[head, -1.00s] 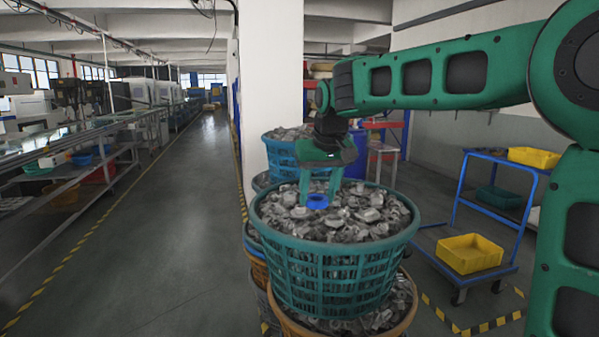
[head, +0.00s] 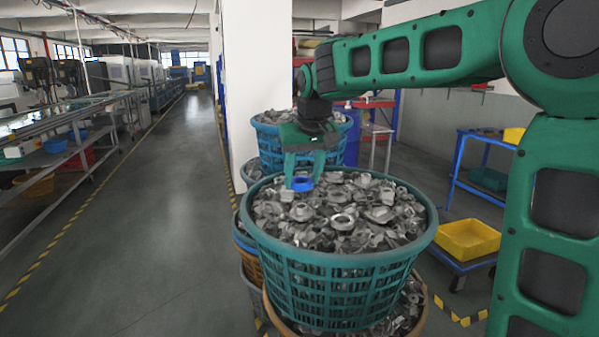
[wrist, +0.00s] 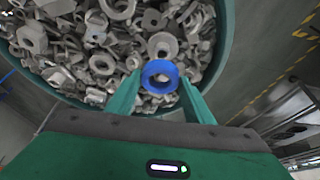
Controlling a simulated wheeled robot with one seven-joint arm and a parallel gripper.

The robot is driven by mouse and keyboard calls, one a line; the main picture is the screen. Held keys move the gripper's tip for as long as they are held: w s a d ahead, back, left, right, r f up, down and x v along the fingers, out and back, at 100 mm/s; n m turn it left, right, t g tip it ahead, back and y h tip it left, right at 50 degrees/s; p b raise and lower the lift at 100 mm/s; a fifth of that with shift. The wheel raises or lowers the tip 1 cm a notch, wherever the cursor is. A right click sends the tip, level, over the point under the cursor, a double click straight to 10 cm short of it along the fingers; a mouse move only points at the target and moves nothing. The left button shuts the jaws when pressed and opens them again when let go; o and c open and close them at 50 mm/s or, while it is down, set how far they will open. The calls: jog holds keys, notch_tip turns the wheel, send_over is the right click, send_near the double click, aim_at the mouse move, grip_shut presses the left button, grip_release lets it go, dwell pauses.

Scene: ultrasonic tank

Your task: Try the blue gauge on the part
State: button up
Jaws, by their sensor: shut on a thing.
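The blue gauge (head: 302,184) is a small blue ring. My gripper (head: 303,181) is shut on it and holds it over the left part of the teal basket (head: 335,270) full of grey metal parts (head: 340,215). A grey part with a round hole (wrist: 162,45) lies just beyond the ring in that view. I cannot tell which part is meant, or whether the ring touches any part.
Another blue basket of parts (head: 270,148) stands behind the teal one. More baskets are stacked beneath. A blue trolley with a yellow bin (head: 467,240) stands at the right. A white pillar (head: 255,80) rises behind. The aisle floor (head: 170,190) at the left is clear.

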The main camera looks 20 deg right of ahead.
jog(key=shift+f, duration=2.35)
jog(key=shift+s+f, duration=0.2)
jog(key=shift+f, duration=1.1)
dwell(1.1)
jog(key=shift+r, duration=0.15)
jog(key=shift+r, duration=2.4)
jog(key=shift+r, duration=0.15)
notch_tip(320, 180, up, 4)
jog(key=shift+f, duration=0.1)
